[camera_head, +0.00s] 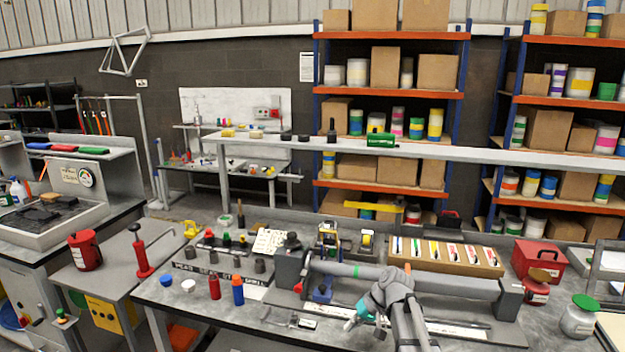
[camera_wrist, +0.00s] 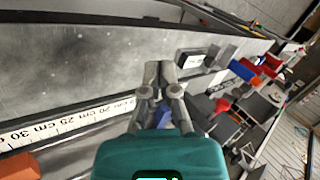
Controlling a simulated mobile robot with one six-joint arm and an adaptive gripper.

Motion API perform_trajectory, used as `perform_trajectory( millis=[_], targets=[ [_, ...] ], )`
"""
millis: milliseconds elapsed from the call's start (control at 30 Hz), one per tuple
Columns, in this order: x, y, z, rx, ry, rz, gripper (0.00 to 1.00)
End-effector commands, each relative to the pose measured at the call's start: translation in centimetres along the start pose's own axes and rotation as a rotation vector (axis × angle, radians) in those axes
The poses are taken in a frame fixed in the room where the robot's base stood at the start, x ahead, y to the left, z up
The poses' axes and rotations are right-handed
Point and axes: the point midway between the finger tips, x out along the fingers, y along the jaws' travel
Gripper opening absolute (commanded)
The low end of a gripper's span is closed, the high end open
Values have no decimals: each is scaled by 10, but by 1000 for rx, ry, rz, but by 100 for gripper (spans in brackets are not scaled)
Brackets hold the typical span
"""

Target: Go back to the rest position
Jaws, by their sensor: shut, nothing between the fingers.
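My gripper (camera_wrist: 160,75) shows in the wrist view with its two grey fingers together and nothing between them. In the head view my gripper (camera_head: 350,324) is over the workbench (camera_head: 160,292), low at the front, below the long grey tube (camera_head: 350,270). The fingers are small there. A white measuring scale (camera_wrist: 70,122) with centimetre marks lies to the left of the fingers in the wrist view. A blue part (camera_wrist: 165,118) shows partly behind the gripper.
Red (camera_head: 214,287) and blue (camera_head: 238,291) bottles stand left of the tube. A wooden tray (camera_head: 440,266) of coloured strips, a red toolbox (camera_head: 537,262) and a green-lidded jar (camera_head: 578,318) are on the right. A shelf rail (camera_head: 450,153) crosses above the bench.

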Motion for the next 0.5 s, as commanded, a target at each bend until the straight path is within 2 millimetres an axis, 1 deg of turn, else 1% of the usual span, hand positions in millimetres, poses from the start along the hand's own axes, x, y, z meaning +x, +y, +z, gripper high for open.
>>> perform_trajectory(
  millis=[33, 200, 300, 400, 500],
  targets=[
    [3, 2, 23, 12, -13, 55, 0],
    [5, 20, 75, 54, -49, 261, 0],
    [2, 31, 102, 76, -61, 377, 0],
    [-3, 39, 124, 93, -67, 475, 0],
    [-7, 46, 139, 107, -68, 548, 0]
  ],
)
